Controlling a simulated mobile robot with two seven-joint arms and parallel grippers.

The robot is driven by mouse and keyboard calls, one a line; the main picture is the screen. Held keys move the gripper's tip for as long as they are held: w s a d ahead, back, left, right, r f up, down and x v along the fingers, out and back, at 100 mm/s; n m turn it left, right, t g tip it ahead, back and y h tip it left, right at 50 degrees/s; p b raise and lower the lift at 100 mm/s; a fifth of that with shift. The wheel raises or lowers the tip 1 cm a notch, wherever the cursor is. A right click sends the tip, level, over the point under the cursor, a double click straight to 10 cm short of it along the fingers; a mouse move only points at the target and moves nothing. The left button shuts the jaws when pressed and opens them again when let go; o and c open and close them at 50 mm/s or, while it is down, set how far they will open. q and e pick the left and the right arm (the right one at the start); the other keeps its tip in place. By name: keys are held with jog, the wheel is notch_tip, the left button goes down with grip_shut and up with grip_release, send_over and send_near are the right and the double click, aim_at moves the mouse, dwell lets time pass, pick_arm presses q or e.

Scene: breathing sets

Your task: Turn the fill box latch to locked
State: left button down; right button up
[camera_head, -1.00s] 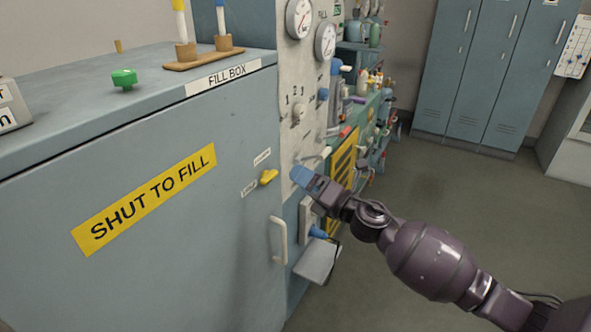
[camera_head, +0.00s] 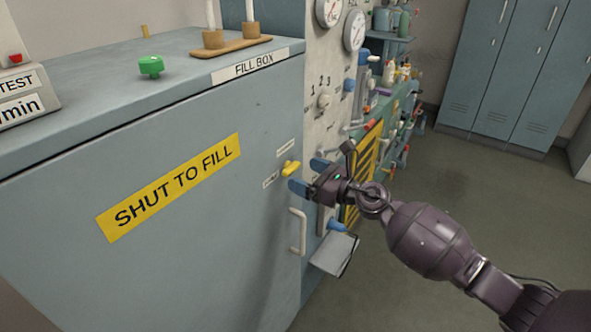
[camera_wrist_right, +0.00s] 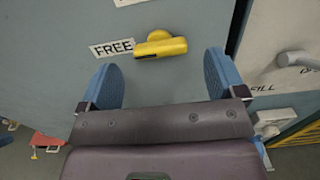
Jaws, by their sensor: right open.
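The fill box latch is a small yellow handle (camera_head: 291,168) on the blue-grey fill box door (camera_head: 200,245). In the wrist view the latch (camera_wrist_right: 161,47) lies nearly level, its free end toward the FREE label (camera_wrist_right: 111,48) on the left. A second label (camera_head: 286,147) sits above it; its text is unreadable here. My right gripper (camera_head: 308,176) is open just right of the latch. In the wrist view its blue fingers (camera_wrist_right: 162,78) stand apart, one either side below the latch, with nothing between them. My left gripper is not in view.
A white door handle (camera_head: 297,232) stands out below the latch. Right of the door, a panel (camera_head: 318,115) carries gauges, knobs and a blue-ended fitting. A green knob (camera_head: 151,66) is on the box top. Floor is open at the right.

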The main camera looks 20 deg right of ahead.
aim_at(295, 170)
jog(key=shift+x, duration=1.8)
jog(key=c, duration=0.9)
